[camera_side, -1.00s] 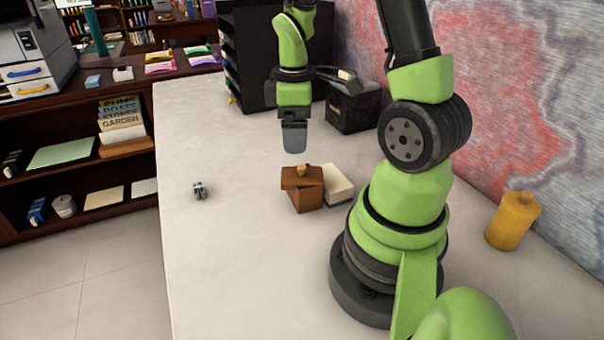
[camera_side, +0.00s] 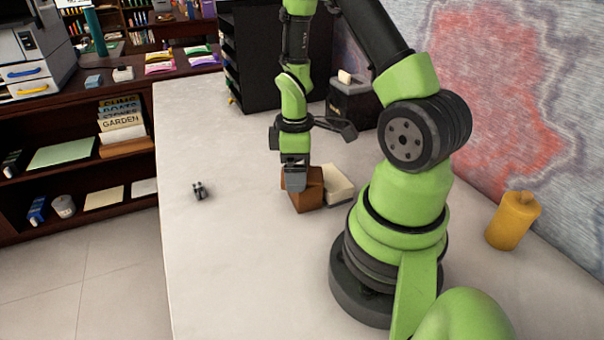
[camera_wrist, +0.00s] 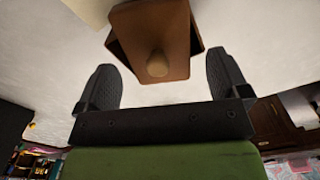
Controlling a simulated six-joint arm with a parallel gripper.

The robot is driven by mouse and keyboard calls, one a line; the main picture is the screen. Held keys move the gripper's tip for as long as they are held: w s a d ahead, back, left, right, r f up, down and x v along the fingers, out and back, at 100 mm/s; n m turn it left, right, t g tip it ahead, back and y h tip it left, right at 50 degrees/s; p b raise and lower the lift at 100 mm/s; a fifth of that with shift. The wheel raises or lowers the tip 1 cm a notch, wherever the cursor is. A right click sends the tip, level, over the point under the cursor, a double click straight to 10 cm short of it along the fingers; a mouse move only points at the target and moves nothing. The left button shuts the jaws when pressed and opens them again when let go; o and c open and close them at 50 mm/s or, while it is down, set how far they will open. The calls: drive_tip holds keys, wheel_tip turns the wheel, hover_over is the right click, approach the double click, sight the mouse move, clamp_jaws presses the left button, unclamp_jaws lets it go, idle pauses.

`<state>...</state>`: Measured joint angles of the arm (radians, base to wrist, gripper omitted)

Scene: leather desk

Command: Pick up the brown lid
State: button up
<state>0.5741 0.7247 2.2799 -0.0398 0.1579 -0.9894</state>
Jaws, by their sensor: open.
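The brown lid (camera_wrist: 150,32) with its round, lighter knob (camera_wrist: 157,64) lies skewed on top of a brown box (camera_wrist: 195,40) in the wrist view. In the side view the box (camera_side: 308,192) stands on the pale desk, and my gripper hides most of the lid. My gripper (camera_wrist: 163,88) is open, with one finger to each side of the knob's end of the lid and nothing between them. In the side view my gripper (camera_side: 295,186) points down in front of the lid. Whether a finger touches the lid cannot be told.
A cream block (camera_side: 339,184) stands right beside the brown box. A small grey object (camera_side: 199,191) lies to the left. A yellow jar (camera_side: 512,221) stands at the right, and a black box (camera_side: 352,103) stands behind. The desk's left and front are mostly clear.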

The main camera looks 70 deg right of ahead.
drive_tip(key=c, duration=1.1)
drive_tip(key=r, duration=0.2)
drive_tip(key=r+m, duration=0.1)
drive_tip(key=r, duration=0.1)
drive_tip(key=r+m, duration=0.1)
drive_tip(key=r, duration=0.1)
drive_tip(key=shift+s+d+r, duration=0.15)
drive_tip(key=shift+d+r, duration=0.1)
drive_tip(key=shift+r, duration=0.15)
drive_tip(key=shift+f, duration=3.1)
